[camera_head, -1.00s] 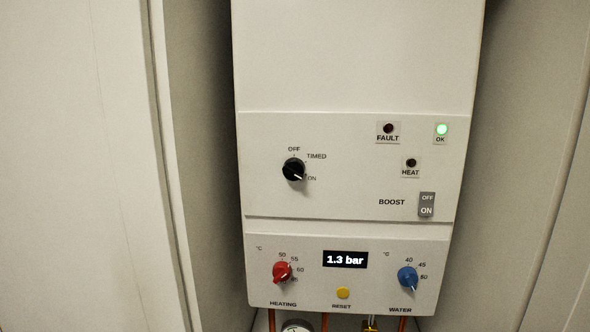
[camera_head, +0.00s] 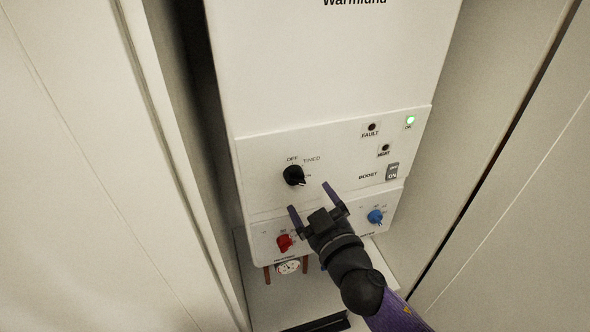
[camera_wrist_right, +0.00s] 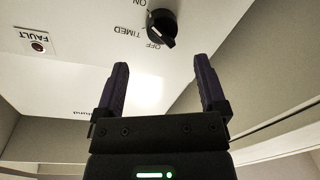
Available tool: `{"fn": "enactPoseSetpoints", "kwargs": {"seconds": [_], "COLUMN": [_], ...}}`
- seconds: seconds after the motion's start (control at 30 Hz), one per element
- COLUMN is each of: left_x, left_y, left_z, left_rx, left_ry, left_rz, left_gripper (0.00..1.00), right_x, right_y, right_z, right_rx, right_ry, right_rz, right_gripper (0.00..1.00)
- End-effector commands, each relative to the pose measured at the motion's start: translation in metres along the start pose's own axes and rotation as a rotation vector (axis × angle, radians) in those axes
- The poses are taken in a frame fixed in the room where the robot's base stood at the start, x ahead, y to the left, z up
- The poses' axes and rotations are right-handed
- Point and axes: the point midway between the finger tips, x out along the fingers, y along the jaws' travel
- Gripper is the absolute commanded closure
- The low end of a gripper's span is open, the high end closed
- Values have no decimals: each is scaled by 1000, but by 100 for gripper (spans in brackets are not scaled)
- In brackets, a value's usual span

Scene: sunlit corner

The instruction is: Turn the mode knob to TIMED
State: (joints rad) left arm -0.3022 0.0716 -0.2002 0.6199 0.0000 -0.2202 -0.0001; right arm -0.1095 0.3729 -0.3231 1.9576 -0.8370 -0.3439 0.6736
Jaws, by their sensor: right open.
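The black mode knob (camera_head: 293,175) is on the white boiler panel, with OFF above it and TIMED (camera_head: 312,160) to its upper right. Its pointer appears to aim lower right, toward ON, though the mark is small now. My right gripper (camera_head: 310,197) is open and empty, its fingers just below and to the right of the knob in the head view. In the right wrist view, which is upside down, the knob (camera_wrist_right: 162,28) lies beyond the two open fingers (camera_wrist_right: 160,62), and neither finger visibly touches it. My left gripper is not in view.
A red knob (camera_head: 284,243) and a blue knob (camera_head: 375,216) sit lower on the boiler (camera_head: 330,60). The BOOST switch (camera_head: 392,172) is to the right, and the OK lamp (camera_head: 410,120) glows green. Walls stand close on both sides. A gauge (camera_head: 288,267) hangs below.

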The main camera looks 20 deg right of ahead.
Motion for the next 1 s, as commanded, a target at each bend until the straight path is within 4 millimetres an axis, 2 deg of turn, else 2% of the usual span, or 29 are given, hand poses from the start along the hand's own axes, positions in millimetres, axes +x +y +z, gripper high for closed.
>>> {"fn": "enactPoseSetpoints", "kwargs": {"seconds": [0.1, 0.23, 0.4, 0.63, 1.0], "left_x": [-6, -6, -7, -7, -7], "left_y": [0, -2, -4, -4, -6], "left_z": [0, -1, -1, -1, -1], "left_rx": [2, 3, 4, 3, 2], "left_ry": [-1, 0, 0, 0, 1], "left_rz": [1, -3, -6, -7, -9], "left_gripper": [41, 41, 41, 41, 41], "right_x": [30, 50, 60, 60, 60], "right_y": [1, 0, 0, -1, -1], "right_z": [-2, 0, 0, 1, 1], "right_rx": [-1, -1, 0, 0, 0], "right_ry": [2, 0, -2, -2, -2], "right_rz": [1, 0, -1, -2, -2], "right_gripper": [9, 9, 9, 11, 89]}}
